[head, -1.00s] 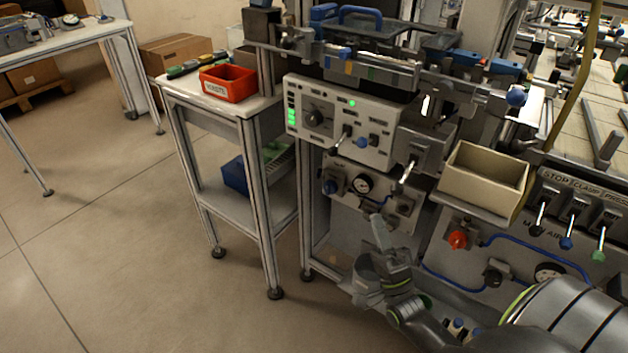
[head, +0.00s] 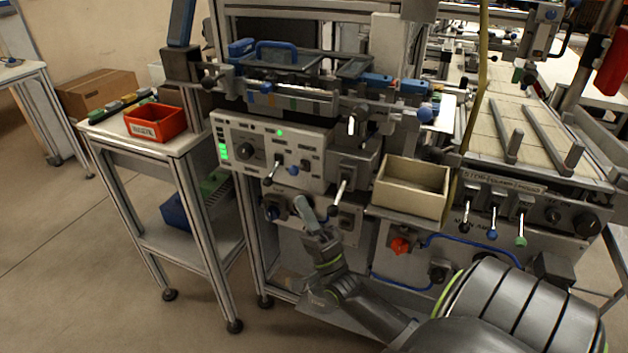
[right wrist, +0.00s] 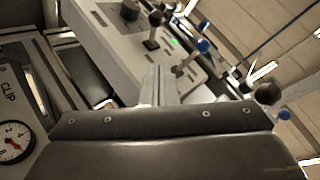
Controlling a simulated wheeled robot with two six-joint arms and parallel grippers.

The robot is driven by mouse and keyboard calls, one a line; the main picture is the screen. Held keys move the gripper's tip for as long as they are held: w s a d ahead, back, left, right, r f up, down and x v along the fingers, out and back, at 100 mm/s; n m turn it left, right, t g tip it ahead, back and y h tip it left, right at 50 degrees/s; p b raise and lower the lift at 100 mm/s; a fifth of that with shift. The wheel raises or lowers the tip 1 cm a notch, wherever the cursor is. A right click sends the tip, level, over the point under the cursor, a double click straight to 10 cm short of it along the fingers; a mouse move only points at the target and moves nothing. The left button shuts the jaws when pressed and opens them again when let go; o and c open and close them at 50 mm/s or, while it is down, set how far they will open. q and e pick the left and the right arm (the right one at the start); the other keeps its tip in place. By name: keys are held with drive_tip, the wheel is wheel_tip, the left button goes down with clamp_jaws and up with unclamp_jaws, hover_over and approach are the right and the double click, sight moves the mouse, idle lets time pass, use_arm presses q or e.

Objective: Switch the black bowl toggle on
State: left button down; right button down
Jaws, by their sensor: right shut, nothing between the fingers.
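A light control panel (head: 235,140) on the machine carries a metal toggle with a black tip (head: 268,181), its lever hanging down and tilted left. A short blue-tipped toggle (head: 293,170) sits right of it. My right gripper (head: 301,203) is shut and empty, just below the panel and slightly right of the black toggle, apart from it. In the right wrist view, the closed fingers (right wrist: 159,85) point toward the panel, where a black-tipped toggle (right wrist: 155,19) and a blue-tipped one (right wrist: 203,46) stand beyond them. My left gripper is not in view.
A longer silver lever (head: 340,192) hangs right of the gripper, close to it. A beige bin (head: 408,207) sticks out further right. A red bin (head: 155,122) stands on the side table at left. A gauge (right wrist: 14,142) shows in the wrist view.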

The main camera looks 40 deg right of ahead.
sight(272, 174)
drive_tip(key=w+a+r, duration=0.1)
drive_tip(key=w+a+r+p, duration=0.1)
drive_tip(key=w, duration=0.1)
drive_tip(key=shift+w+a+r, duration=0.2)
drive_tip(key=shift+a+r, duration=0.05)
drive_tip(key=shift+r, duration=0.15)
